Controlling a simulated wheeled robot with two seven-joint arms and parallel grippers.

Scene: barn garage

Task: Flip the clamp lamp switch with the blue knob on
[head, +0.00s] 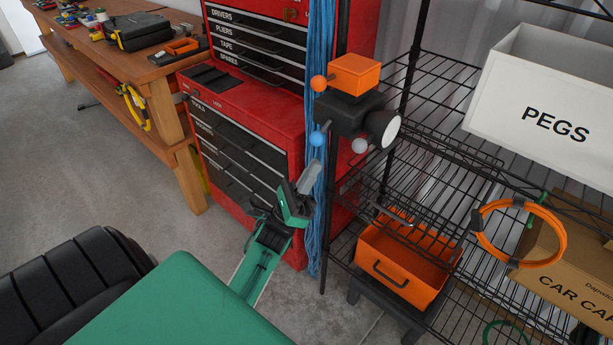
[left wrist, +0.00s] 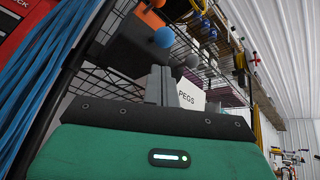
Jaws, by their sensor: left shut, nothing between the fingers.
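The clamp lamp (head: 352,115) is a black body with an orange box on top and a round white lamp face at its right, fixed at the shelf post. Its blue knob (head: 317,138) sticks out at the lower left, an orange knob (head: 319,83) above it, and a pale grey knob (head: 360,146) to the right. My left gripper (head: 309,179) is shut and empty, a little below the blue knob and apart from it. In the left wrist view the blue knob (left wrist: 164,38) shows just beyond the shut fingertips (left wrist: 160,72). My right gripper is not in view.
Blue cables (head: 320,40) hang beside the post. A red tool chest (head: 240,130) and wooden workbench (head: 165,95) stand left.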

